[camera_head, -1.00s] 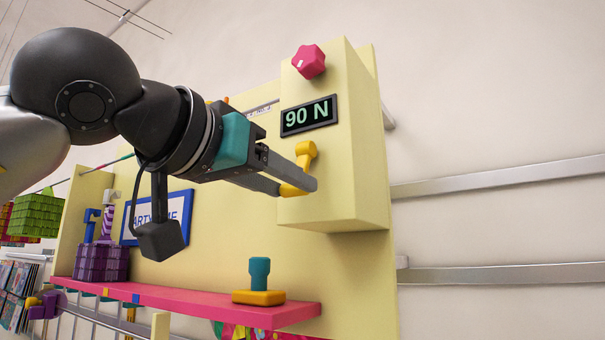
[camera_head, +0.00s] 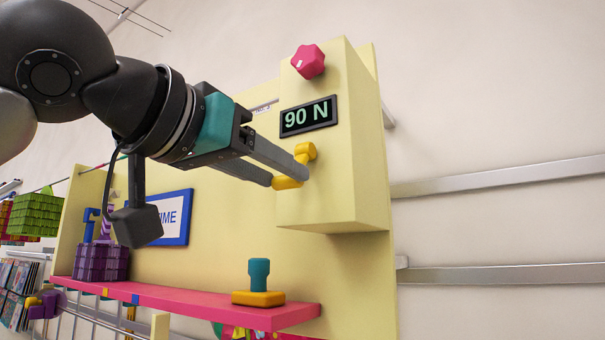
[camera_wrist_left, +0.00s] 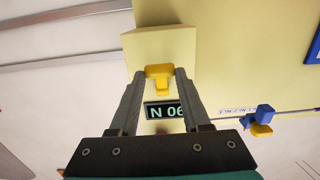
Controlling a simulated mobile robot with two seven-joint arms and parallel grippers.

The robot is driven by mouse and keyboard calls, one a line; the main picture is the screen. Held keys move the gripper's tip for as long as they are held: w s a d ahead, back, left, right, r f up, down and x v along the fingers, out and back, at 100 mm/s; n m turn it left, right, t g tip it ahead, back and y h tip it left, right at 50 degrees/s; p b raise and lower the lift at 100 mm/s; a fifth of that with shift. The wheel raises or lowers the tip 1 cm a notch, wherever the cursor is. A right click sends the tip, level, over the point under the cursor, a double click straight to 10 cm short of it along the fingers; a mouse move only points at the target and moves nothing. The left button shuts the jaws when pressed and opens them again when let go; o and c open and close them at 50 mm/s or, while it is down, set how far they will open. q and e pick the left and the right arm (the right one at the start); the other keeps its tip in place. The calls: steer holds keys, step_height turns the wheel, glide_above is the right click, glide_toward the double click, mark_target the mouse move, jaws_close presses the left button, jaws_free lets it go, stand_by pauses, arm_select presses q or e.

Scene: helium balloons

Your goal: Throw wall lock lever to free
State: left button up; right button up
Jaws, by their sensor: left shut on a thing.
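The yellow lever (camera_head: 305,152) sits on the front of a cream box (camera_head: 350,190) on the wall panel, below the display reading 90 N (camera_head: 308,116). Its handle points down and to the left in the head view. My left gripper (camera_head: 288,178) is shut on the lever's handle, with one finger on each side. In the left wrist view the lever (camera_wrist_left: 158,80) shows between the fingertips, and the display is partly hidden behind a finger. My right gripper is not in view.
A pink knob (camera_head: 308,61) sits above the display. Below, a pink shelf (camera_head: 190,305) carries a teal and yellow stamp-like object (camera_head: 259,284) and a purple woven block (camera_head: 101,262). A blue-framed sign (camera_head: 175,217) is partly hidden by my wrist. Metal rails (camera_head: 500,175) run along the right wall.

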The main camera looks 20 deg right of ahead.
arm_select(q)
steer(key=shift+s+a+r, duration=0.3)
steer(key=shift+a+r, duration=0.1)
steer(key=shift+r, duration=0.2)
steer(key=shift+s+a+r+p, duration=0.3)
steer(key=shift+a+r+p, duration=0.1)
steer(key=shift+r+p, duration=0.3)
steer(key=shift+s+a+r+p, duration=0.15)
steer(key=shift+r+p, duration=0.45)
steer(key=o, duration=1.2)
steer(key=shift+a+f, duration=0.15)
steer(key=shift+c, duration=0.2)
steer(key=shift+o, duration=0.2)
steer(key=shift+f, duration=0.1)
